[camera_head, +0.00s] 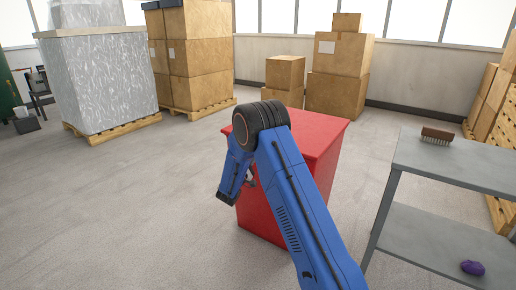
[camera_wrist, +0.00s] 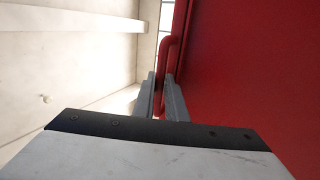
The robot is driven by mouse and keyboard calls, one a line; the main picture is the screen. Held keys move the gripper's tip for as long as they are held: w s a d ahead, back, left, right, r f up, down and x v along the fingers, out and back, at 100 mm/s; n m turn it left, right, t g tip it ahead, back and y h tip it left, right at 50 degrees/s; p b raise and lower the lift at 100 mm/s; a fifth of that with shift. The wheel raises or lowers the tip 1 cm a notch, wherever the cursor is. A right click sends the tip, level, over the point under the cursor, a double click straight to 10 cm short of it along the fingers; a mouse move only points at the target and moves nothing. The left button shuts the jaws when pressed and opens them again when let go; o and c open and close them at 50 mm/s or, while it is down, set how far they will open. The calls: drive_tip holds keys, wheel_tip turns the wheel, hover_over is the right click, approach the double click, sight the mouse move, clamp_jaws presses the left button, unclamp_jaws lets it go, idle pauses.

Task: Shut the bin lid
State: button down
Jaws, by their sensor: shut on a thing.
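The red bin (camera_head: 270,213) stands on the floor behind my blue arm. Its flat red lid (camera_head: 318,130) lies across the top and looks level in the head view. My arm hides much of the lid's front edge, so I cannot tell if a gap is left there. In the wrist view a red bar handle (camera_wrist: 166,52) runs along a red panel (camera_wrist: 240,80) of the bin. My gripper (camera_wrist: 161,80) is shut on the handle, with one grey finger on each side. In the head view my gripper is mostly hidden beside the bin's front face.
A grey two-level shelf table (camera_head: 460,158) stands close at the right, with a brush (camera_head: 437,135) on top and a purple item (camera_head: 472,267) below. Cardboard boxes (camera_head: 338,75) stand behind the bin. Wrapped pallet goods (camera_head: 100,80) stand at the left. The left floor is clear.

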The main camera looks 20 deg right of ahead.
drive_tip(key=shift+s+d+f+n+y, duration=0.1)
drive_tip(key=shift+d+f+n+y, duration=0.1)
drive_tip(key=shift+f, duration=0.4)
drive_tip(key=shift+d+f+n+y, duration=0.1)
drive_tip(key=shift+d+f, duration=0.1)
drive_tip(key=shift+f, duration=0.4)
drive_tip(key=c, duration=1.8)
unclamp_jaws()
drive_tip(key=shift+f, duration=0.25)
drive_tip(key=shift+a, duration=0.1)
drive_tip(key=shift+s+a+f, duration=0.1)
drive_tip(key=shift+a+f, duration=0.05)
drive_tip(key=shift+a, duration=0.1)
drive_tip(key=v, duration=1.6)
drive_tip(key=shift+s+a, duration=0.1)
drive_tip(key=shift+a, duration=0.15)
drive_tip(key=shift+c, duration=1.4)
